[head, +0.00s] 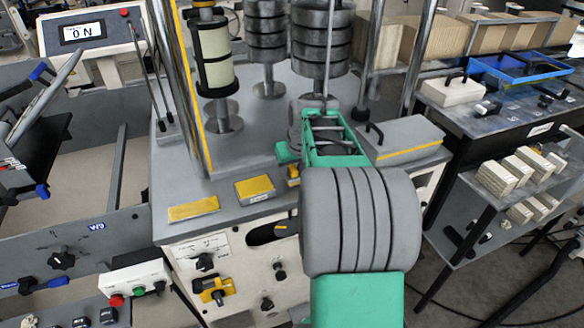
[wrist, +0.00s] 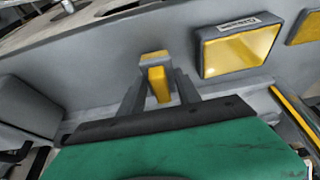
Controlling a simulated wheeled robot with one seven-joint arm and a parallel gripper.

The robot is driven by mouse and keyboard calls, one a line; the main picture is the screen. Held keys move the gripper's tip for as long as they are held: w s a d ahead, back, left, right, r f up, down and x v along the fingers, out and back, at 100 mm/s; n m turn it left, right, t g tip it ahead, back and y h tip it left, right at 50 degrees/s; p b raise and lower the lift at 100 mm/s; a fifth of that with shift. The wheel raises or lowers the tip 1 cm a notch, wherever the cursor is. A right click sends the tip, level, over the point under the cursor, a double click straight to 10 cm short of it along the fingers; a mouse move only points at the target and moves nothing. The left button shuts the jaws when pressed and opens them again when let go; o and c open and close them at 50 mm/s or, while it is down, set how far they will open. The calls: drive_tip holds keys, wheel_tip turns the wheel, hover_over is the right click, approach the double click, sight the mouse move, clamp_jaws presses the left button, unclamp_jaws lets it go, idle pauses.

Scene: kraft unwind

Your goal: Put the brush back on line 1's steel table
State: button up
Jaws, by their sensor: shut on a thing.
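My gripper (wrist: 158,88) is shut on a small yellow-and-grey block, which looks like the brush (wrist: 154,60). It points away from the wrist, with a grey finger on each side; its bristles cannot be made out. In the head view my gripper (head: 291,166) is mostly hidden behind my green and grey arm, over the front of the grey machine top. A bit of yellow, likely the brush (head: 293,172), shows there. A dark-topped table (head: 505,124) stands at the right; I cannot tell whether it is line 1's steel table.
The grey machine (head: 235,130) carries steel weight stacks (head: 322,45), a cream roller (head: 213,55) and yellow-topped plates (head: 254,188). A grey box with a handle (head: 402,138) is right of my arm. A blue tray (head: 520,68) and small blocks crowd the right-hand table and shelves.

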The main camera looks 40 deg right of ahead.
drive_tip(key=shift+f, duration=0.4)
drive_tip(key=shift+f, duration=0.2)
drive_tip(key=o, duration=1.2)
drive_tip(key=shift+r, duration=0.1)
